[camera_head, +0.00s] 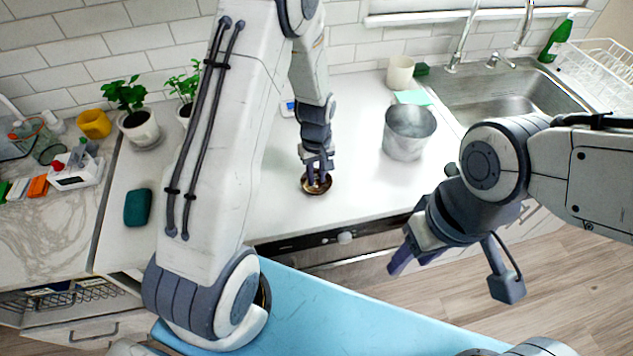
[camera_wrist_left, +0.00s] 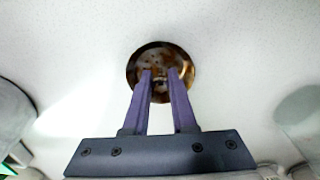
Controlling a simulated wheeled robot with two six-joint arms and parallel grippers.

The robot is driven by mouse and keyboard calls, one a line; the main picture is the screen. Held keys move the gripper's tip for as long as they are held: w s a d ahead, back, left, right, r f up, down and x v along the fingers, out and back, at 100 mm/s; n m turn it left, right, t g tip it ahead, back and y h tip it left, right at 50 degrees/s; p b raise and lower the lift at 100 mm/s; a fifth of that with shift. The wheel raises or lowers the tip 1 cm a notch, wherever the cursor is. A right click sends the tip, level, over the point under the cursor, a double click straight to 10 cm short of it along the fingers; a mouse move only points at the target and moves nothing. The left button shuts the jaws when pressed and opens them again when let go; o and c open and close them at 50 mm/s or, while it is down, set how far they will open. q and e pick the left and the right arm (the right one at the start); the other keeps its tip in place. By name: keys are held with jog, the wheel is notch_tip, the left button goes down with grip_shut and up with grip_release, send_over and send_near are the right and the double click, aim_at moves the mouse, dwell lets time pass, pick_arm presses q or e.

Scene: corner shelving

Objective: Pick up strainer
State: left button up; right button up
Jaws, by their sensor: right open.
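The strainer (camera_head: 316,187) is a small round brown and gold disc on the white counter near its front edge. In the left wrist view the strainer (camera_wrist_left: 147,58) shows a dark, mottled face in a gold rim. My left gripper (camera_head: 317,176) reaches down over it from above. In the left wrist view the left gripper's purple fingertips (camera_wrist_left: 161,75) are close together over the middle of the strainer, with a narrow gap. Whether they press on a part of it is hidden. My right gripper (camera_head: 453,270) is open and empty in front of the counter.
A metal pot (camera_head: 408,138) stands right of the strainer, with a cream cup (camera_head: 400,72) behind. The sink (camera_head: 500,98) is farther right. A potted plant (camera_head: 139,128) and a dark green sponge (camera_head: 138,208) are at left. The counter around the strainer is clear.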

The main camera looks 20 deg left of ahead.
aim_at(317, 175)
pick_arm(q)
grip_shut()
jog(key=shift+r, duration=0.1)
jog(key=shift+r+b, duration=0.3)
jog(key=shift+r, duration=0.3)
notch_tip(317, 175, up, 3)
jog(key=shift+f+b, duration=0.1)
jog(key=shift+b, duration=0.4)
jog(key=s+d+r+b, duration=0.2)
jog(key=s+d+r, duration=0.2)
jog(key=d, duration=0.7)
notch_tip(317, 175, up, 3)
jog(key=shift+s+f, duration=0.1)
jog(key=shift+s, duration=0.05)
